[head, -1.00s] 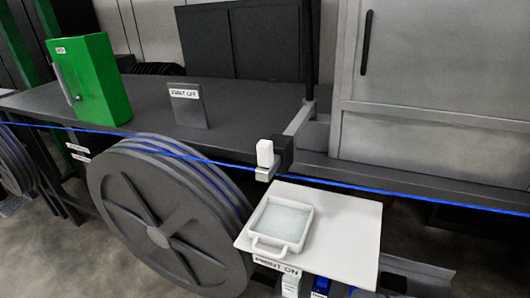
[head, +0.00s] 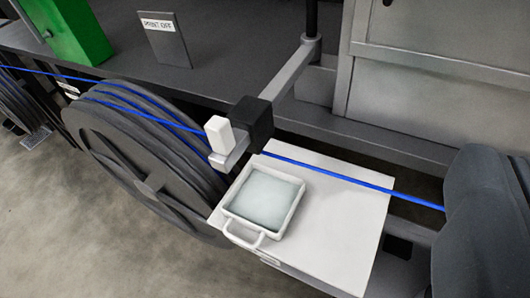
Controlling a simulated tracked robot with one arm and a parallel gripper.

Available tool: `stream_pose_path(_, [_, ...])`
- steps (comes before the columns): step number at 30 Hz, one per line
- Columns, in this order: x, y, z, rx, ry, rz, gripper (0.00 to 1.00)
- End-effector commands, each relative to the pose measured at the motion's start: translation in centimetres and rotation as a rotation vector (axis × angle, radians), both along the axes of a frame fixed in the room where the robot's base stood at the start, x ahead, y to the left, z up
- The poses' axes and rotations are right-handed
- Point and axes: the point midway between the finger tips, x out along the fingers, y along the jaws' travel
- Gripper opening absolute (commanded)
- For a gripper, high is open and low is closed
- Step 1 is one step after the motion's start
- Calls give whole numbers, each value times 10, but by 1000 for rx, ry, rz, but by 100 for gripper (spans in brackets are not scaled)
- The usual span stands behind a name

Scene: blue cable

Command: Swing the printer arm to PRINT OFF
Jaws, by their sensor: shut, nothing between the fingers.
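The printer arm (head: 292,75) is a light grey bar on an upright pivot at the bench edge. It reaches out toward me and ends in a black block (head: 251,121). A white upright knob (head: 219,133) stands on a grey bracket at that end. The arm's end is over the blue cable (head: 330,175), beside the white platform. The PRINT OFF plate (head: 165,40) stands on the dark bench to the left of the arm. My gripper's fingers are not visible.
A white square tray (head: 232,204) with a handle and pale contents sits on the white platform (head: 335,235). A large dark cable reel (head: 125,150) stands left of it. A green box (head: 75,35) is on the bench (head: 225,60). A grey cabinet (head: 450,70) stands behind right.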

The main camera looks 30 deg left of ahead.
Motion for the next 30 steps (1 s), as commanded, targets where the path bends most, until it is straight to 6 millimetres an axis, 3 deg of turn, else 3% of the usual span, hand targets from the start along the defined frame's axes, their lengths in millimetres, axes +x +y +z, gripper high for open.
stream_pose_path(8, [13, 0, -11, 61, 55, 2, 0])
stream_pose_path(11, [33, -4, -37, 177, 166, 4, 0])
stream_pose_path(15, [64, 0, -88, 421, 390, -9, 0])
stream_pose_path(21, [87, 17, -156, 793, 738, -57, 0])
stream_pose_path(24, [92, 27, -180, 973, 909, -88, 0])
stream_pose_path(30, [95, 44, -208, 1324, 1243, -159, 0])
